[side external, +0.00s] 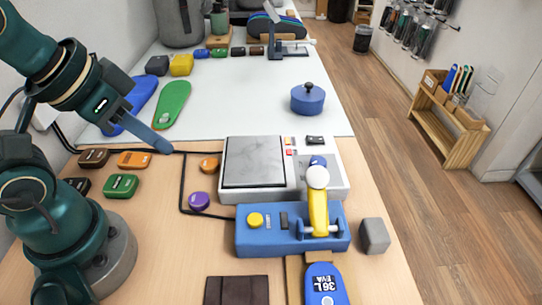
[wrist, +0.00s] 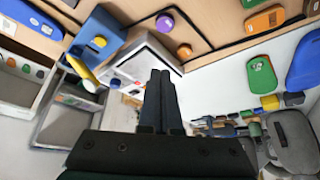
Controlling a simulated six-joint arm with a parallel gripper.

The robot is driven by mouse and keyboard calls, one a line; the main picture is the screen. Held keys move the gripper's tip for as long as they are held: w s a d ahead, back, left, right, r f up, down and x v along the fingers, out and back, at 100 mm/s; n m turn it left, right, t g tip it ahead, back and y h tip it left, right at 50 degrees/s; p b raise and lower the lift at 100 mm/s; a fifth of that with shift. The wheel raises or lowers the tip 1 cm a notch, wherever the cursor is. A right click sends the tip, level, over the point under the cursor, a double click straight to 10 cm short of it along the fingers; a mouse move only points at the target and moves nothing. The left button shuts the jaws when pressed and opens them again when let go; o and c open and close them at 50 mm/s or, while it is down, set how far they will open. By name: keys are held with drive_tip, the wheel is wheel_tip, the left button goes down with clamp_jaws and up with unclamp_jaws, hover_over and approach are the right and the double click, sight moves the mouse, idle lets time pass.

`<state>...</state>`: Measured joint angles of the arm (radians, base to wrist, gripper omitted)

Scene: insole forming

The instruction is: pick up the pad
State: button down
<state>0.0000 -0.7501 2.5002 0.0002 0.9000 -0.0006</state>
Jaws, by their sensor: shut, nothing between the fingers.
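Several small pads lie on the wooden table at the left: a brown one (side external: 93,158), an orange one (side external: 133,160), a green one (side external: 121,186), a black one (side external: 78,185), a smaller orange one (side external: 209,165) and a purple one (side external: 199,201). I cannot tell which one is the task's pad. My gripper (side external: 166,149) is shut and empty, close to the table's back edge, to the right of the upper orange pad and apart from it. In the wrist view its dark fingers (wrist: 160,76) are together. The purple pad (wrist: 165,23) also shows there.
A grey-topped press plate (side external: 253,162) and a blue device (side external: 258,240) with a yellow lever stand right of the pads. A black cable (side external: 182,190) runs between them. Blue (side external: 138,98) and green (side external: 172,104) insoles lie on the white table. A blue lidded pot (side external: 307,101) stands farther right.

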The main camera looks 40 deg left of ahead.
drive_tip(key=shift+c, duration=1.3)
unclamp_jaws()
drive_tip(key=m+g, duration=0.3)
drive_tip(key=g, duration=0.2)
hover_over(198, 198)
drive_tip(key=f, duration=0.9)
drive_tip(key=shift+w+f, duration=0.2)
drive_tip(key=shift+f, duration=0.15)
drive_tip(key=shift+s+f+g, duration=0.2)
drive_tip(key=shift+f+g, duration=0.1)
drive_tip(key=shift+f, duration=2.55)
